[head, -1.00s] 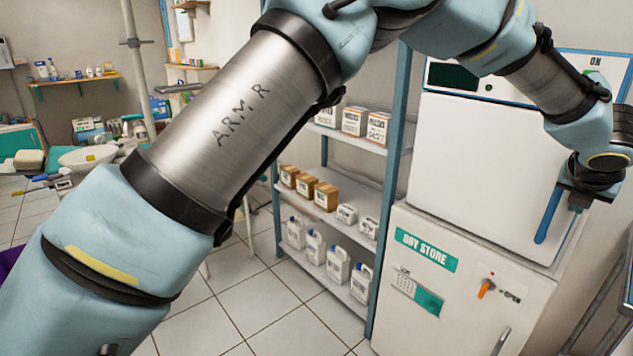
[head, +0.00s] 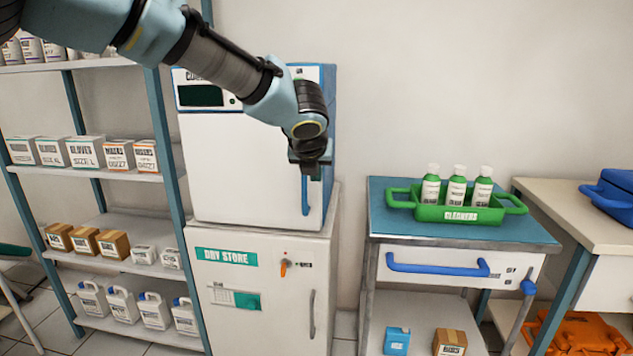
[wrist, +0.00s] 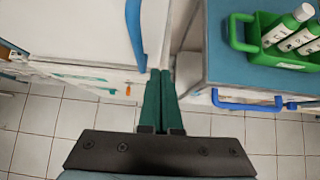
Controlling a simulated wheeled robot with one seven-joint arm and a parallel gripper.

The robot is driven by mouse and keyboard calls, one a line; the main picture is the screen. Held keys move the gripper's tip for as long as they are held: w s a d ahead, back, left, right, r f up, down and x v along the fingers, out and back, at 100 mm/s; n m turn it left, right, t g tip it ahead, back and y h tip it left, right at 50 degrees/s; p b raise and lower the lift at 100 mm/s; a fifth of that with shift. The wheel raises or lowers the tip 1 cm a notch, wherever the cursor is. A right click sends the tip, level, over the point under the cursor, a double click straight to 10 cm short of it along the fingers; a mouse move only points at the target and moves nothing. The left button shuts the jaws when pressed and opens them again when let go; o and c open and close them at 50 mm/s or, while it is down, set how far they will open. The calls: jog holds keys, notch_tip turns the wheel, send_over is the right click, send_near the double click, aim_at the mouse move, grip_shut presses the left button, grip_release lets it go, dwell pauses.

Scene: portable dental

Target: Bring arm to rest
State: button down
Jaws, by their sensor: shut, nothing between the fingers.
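My gripper (head: 312,172) hangs at the end of my arm in front of the right side of the white cabinet's upper door, near its blue handle (head: 305,195). In the wrist view my gripper (wrist: 161,72) points forward with its two green fingers pressed together and nothing between them. The same blue handle (wrist: 136,35) shows just left of the fingertips there. I cannot tell the exact gap between fingers and handle, but they look apart. My arm reaches in from the upper left of the head view.
The dry store cabinet (head: 260,290) stands below the upper unit. A shelf rack (head: 163,160) with boxes and bottles is at left. To the right stand a blue-topped cart (head: 400,229) with a green cleaners tray (head: 458,214) and a pale counter (head: 560,205). Bare wall lies above the cart.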

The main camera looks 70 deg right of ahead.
jog(key=shift+v, duration=2.4)
jog(key=w+a+m+t+p, duration=0.1)
jog(key=w+a+m, duration=0.4)
jog(key=w, duration=0.5)
jog(key=w+a+r+m+t+p, duration=0.1)
jog(key=w+a+m, duration=0.1)
jog(key=w+a, duration=0.6)
jog(key=w+a+m+t+p, duration=0.1)
jog(key=w+a+m, duration=0.3)
jog(key=w, duration=0.8)
jog(key=w+a+f+m+g+y+p, duration=0.1)
jog(key=w+a+f+m+y, duration=0.2)
jog(key=a, duration=1.1)
jog(key=w+a+f+m+y+p, duration=0.2)
jog(key=w+a+m, duration=0.2)
jog(key=a, duration=1)
jog(key=s+a+m+g+y, duration=0.1)
jog(key=s+a, duration=0.2)
jog(key=a, duration=0.4)
jog(key=s+a+f+m+g+y, duration=0.1)
jog(key=s+a+m, duration=0.1)
jog(key=a, duration=0.5)
jog(key=s+a+f+m+y+p, duration=0.1)
jog(key=s+a, duration=0.3)
jog(key=a, duration=0.3)
jog(key=shift+g, duration=0.4)
